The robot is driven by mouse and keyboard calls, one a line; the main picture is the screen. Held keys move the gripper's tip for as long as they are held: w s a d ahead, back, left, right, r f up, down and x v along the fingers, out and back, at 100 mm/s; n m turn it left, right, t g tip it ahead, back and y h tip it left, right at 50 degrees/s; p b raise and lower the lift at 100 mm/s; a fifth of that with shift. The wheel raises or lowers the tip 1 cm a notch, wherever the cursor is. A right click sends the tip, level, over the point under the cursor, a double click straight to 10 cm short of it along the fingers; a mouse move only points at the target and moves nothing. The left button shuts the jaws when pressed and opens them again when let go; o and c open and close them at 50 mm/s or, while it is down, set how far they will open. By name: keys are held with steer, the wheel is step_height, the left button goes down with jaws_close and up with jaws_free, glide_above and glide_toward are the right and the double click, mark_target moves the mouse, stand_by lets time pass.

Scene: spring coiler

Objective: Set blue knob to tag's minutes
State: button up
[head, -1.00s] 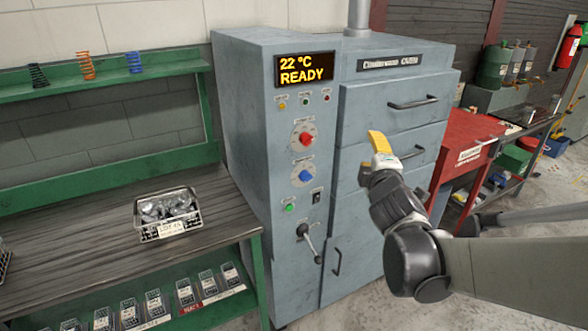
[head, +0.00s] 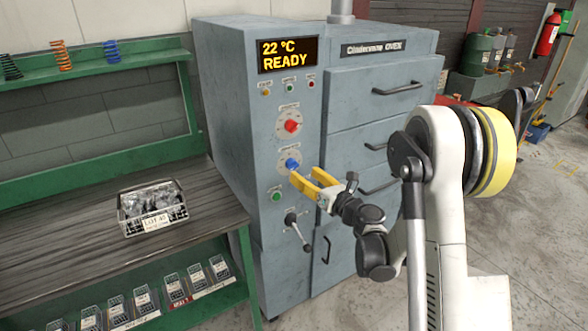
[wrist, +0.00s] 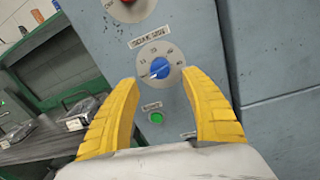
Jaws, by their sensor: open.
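The blue knob (head: 292,164) sits on a pale round dial on the oven's front panel, below the red knob (head: 291,126). In the wrist view the blue knob (wrist: 159,68) shows between and beyond my fingertips, with a dial scale around it whose numbers are too small to read surely. My gripper (head: 305,178) has yellow fingers, spread open and empty, pointing at the knob; it also shows in the wrist view (wrist: 160,82). No contact with the knob is visible. A wire basket (head: 152,207) of metal parts on the bench carries a white tag (head: 156,223) reading "LOT 45" or similar; its smaller print is unreadable.
The oven display (head: 288,55) reads 22 °C READY. A green button (head: 276,195) and a lever (head: 297,229) are below the blue knob. Drawer handles (head: 398,88) jut out to the right. The workbench (head: 60,240) is mostly clear around the basket.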

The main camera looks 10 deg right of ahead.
mark_target(295, 167)
steer(key=b+x, duration=0.1)
steer(key=x, duration=0.5)
jaws_close()
